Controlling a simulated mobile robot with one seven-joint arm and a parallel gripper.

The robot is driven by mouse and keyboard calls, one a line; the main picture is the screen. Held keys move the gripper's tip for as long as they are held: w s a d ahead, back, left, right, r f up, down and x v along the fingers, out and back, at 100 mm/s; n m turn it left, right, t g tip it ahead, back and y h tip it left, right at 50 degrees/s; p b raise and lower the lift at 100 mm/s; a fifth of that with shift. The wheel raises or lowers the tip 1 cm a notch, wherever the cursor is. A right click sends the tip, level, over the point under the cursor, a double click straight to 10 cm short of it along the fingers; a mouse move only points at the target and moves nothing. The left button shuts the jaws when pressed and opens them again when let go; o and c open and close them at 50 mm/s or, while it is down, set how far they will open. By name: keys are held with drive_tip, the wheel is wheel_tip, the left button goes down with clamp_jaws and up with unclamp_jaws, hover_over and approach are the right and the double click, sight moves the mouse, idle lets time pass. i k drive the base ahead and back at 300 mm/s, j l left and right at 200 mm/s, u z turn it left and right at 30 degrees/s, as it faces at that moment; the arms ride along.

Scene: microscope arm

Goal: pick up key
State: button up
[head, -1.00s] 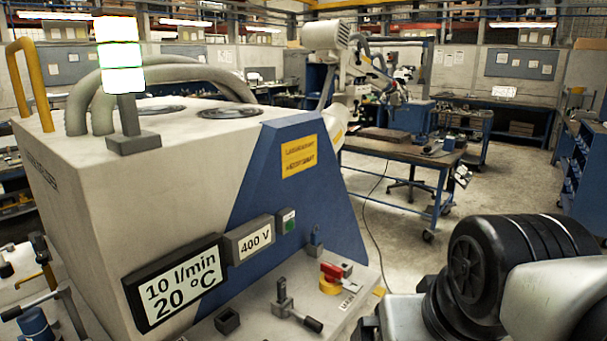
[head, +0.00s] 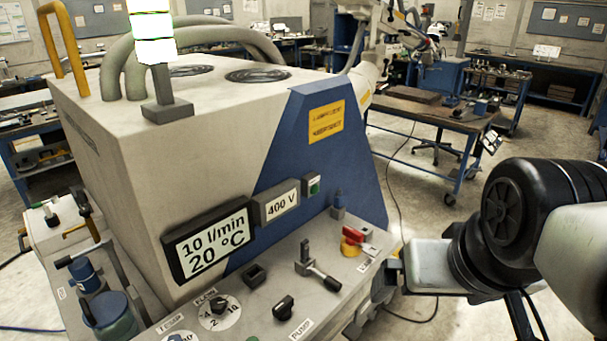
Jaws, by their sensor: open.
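I cannot make out a key for certain. A small blue-grey upright piece (head: 338,205) stands on the machine's front ledge, too small to tell whether it is the key. My gripper (head: 372,300) shows in part at the end of my arm, beside the ledge's right end. It is open, with nothing visible in it; its fingertips are hard to make out. The ledge (head: 240,318) carries a red switch on a yellow base (head: 353,238), a lever with a black handle (head: 318,270), a black knob (head: 283,307) and a numbered dial (head: 219,310).
The big grey and blue machine (head: 110,170) fills the left and middle. A signal lamp (head: 152,40) stands on top. A blue-green container (head: 108,312) is at the lower left. A workbench (head: 430,115) stands behind, with open floor before it.

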sight(305, 245)
drive_tip(key=k+j+u, duration=0.1)
drive_tip(key=k+u, duration=0.25)
drive_tip(key=k+j+u, duration=0.2)
drive_tip(key=u, duration=0.15)
